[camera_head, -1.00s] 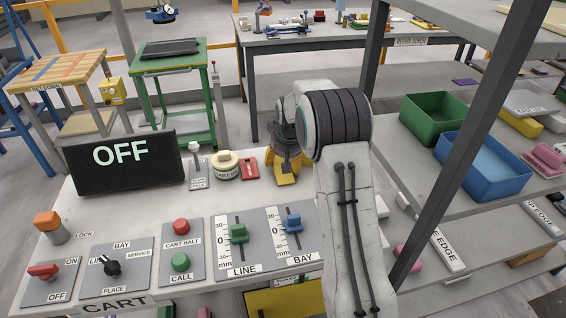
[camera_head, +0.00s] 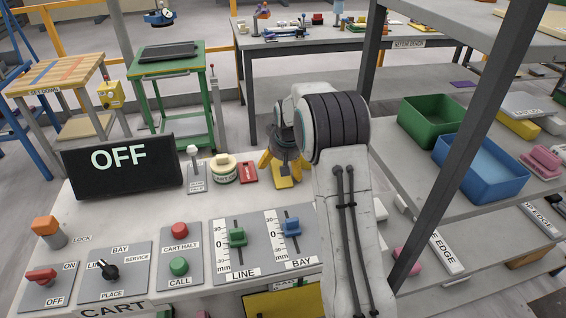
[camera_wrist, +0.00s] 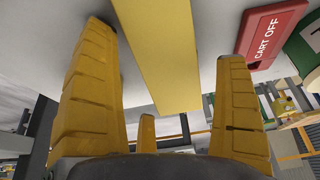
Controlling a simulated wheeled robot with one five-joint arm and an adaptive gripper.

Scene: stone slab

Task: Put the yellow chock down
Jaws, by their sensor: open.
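The yellow chock (camera_head: 283,182) lies on the pale slab top (camera_head: 205,203), behind the BAY slider panel and partly hidden by my arm. It also shows in the wrist view (camera_wrist: 160,55) as a long yellow bar. My gripper (camera_head: 285,162) is over it with its yellow fingers spread. In the wrist view my gripper (camera_wrist: 166,45) has one finger on each side of the chock, with a visible gap on both sides. The gripper is open and holds nothing.
A red CART OFF block (camera_head: 248,172) lies just left of the chock, with a round green-and-cream item (camera_head: 223,169) beyond it. The slider panels (camera_head: 263,244) stand in front. A grey shelf post (camera_head: 443,165) rises to the right of my arm.

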